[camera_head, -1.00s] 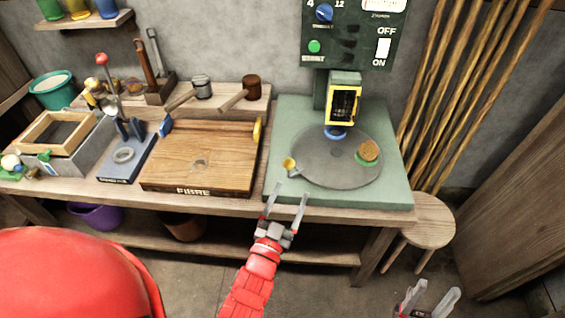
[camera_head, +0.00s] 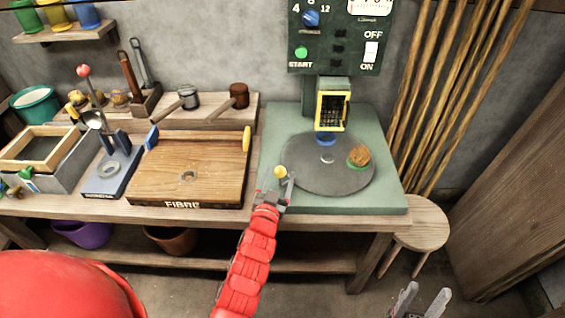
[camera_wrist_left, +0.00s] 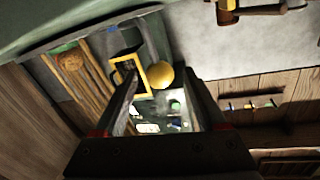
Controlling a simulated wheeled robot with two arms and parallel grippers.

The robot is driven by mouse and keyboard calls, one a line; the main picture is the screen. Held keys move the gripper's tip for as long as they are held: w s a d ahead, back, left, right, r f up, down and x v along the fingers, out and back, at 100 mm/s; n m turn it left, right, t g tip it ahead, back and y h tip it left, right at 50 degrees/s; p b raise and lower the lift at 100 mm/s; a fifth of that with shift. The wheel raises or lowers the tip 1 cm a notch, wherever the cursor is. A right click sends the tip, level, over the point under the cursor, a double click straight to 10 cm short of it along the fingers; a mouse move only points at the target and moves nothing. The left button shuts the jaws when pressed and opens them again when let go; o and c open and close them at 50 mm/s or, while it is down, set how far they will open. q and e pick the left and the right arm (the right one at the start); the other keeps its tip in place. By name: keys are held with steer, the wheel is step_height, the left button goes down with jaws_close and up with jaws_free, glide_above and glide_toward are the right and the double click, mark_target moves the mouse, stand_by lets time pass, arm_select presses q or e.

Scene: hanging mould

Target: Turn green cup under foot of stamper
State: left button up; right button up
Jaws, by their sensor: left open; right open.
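The green cup (camera_head: 350,163), filled with a brown lump, sits on the right side of the grey turntable (camera_head: 318,179). The stamper (camera_head: 332,110) has a yellow frame and a blue foot (camera_head: 326,139) over the turntable's back edge; the cup is to the right and front of the foot. A yellow knob (camera_head: 280,172) is at the turntable's left front edge. My left gripper (camera_head: 275,186) is open at the knob. In the left wrist view the knob (camera_wrist_left: 158,76) shows between the fingers; contact cannot be told. My right gripper (camera_head: 420,300) is open and empty, low at right.
A control panel (camera_head: 345,40) hangs above the stamper. A wooden board marked FIBRE (camera_head: 190,175) lies left of the green base (camera_head: 390,195). Mallets, a blue press stand (camera_head: 110,170) and a wooden frame are further left. A stool (camera_head: 418,222) stands at right.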

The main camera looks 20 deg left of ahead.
arm_select(q)
steer(key=w, duration=0.5)
steer(key=shift+a, duration=0.2)
jaws_close()
stand_by(1.2)
